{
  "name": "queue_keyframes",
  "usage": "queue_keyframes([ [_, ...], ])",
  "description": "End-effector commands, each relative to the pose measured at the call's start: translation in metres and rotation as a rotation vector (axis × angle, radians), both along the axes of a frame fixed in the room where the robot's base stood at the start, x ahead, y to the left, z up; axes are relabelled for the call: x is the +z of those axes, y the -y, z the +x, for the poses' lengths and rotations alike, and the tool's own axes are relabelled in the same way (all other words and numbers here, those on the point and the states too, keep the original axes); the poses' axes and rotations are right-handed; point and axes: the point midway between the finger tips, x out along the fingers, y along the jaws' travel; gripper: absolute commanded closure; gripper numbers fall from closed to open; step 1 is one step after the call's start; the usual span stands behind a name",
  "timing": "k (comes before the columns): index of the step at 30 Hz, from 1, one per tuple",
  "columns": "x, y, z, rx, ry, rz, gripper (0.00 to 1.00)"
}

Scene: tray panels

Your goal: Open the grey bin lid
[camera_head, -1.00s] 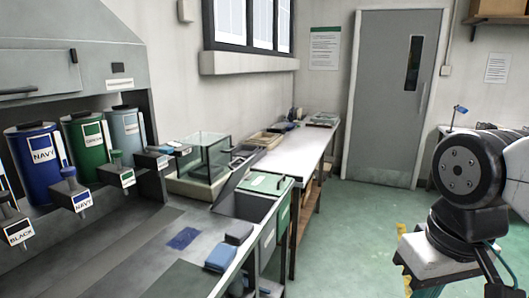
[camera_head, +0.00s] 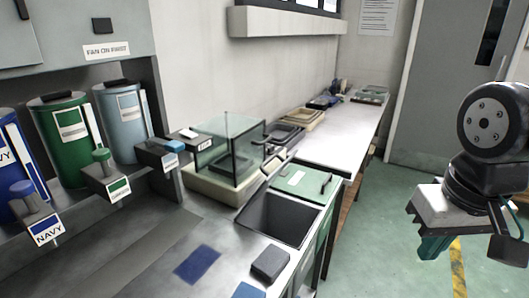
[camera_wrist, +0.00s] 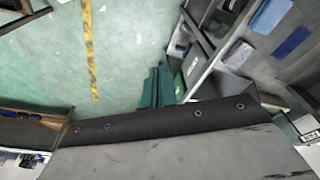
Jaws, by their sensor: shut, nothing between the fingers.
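The grey bin (camera_head: 280,217) is set into the counter, with its dark hollow showing. Its grey lid (camera_head: 262,183) stands raised and tilted along the left side of the opening, seen nearly edge-on. A green lid (camera_head: 300,181) with a dark handle lies flat just behind the opening. My gripper (camera_head: 436,246) hangs over the floor to the right of the counter, well apart from the lid. Its teal fingers (camera_wrist: 158,86) are together and empty in the wrist view.
A glass tank (camera_head: 228,150) stands left of the lid. A dark block (camera_head: 270,264) and a blue patch (camera_head: 197,265) lie on the near counter. Colour canisters (camera_head: 68,135) stand at left. The green floor (camera_head: 400,215) right of the counter is clear.

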Motion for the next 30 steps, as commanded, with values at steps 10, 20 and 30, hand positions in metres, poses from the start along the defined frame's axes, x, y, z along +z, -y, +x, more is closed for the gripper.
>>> queue_keyframes([
  [10, 0.035, -0.085, 0.186, -0.259, 0.272, 0.151, 1.00],
  [20, 0.039, -0.172, 0.279, -0.400, 0.397, 0.341, 1.00],
  [30, 0.003, -0.185, 0.308, -0.408, 0.399, 0.351, 1.00],
])
